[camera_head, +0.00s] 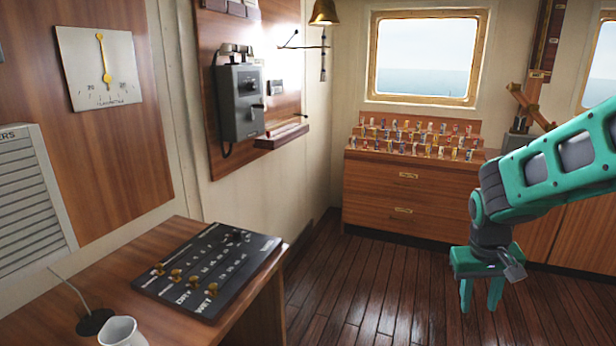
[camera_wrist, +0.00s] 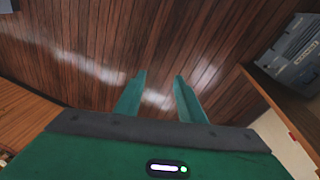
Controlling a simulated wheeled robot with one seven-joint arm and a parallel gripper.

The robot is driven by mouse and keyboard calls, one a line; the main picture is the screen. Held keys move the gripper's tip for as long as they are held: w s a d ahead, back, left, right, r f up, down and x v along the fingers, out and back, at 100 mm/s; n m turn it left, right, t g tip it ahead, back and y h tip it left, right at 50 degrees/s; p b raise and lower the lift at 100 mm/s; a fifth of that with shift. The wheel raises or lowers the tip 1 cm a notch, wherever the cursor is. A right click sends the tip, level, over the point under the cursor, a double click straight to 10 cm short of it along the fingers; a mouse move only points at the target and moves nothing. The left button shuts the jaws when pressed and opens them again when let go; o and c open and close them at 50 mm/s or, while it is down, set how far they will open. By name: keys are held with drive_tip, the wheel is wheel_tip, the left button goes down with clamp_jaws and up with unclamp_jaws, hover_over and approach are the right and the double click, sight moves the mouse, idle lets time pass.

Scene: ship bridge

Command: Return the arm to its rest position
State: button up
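My gripper (camera_head: 481,295) is at the right of the head view, at the end of my green and grey arm. It points down over the wooden floor, apart from the desk and the drawer cabinet. In the wrist view, the two green fingers (camera_wrist: 160,95) stand apart with only floor visible between them. The gripper is open and empty.
A black control panel (camera_head: 190,291) with brass knobs lies on the wooden desk (camera_head: 150,247) at lower left, beside a white mug (camera_head: 122,333). A drawer cabinet (camera_head: 400,191) stands at the back. The floor (camera_head: 385,280) between is clear. A telephone (camera_head: 240,103) hangs on the wall.

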drive_tip(key=s+d+r+m+y, duration=0.1)
drive_tip(key=s+r+m, duration=0.1)
drive_tip(key=s, duration=0.9)
drive_tip(key=s+d+r+m+g+y, duration=0.1)
drive_tip(key=s+d+r+m, duration=0.1)
drive_tip(key=s, duration=1)
drive_tip(key=shift+s+r+m+y, duration=0.15)
drive_tip(key=shift+r+m+y, duration=0.15)
drive_tip(key=shift+r, duration=0.45)
drive_tip(key=shift+c, duration=0.6)
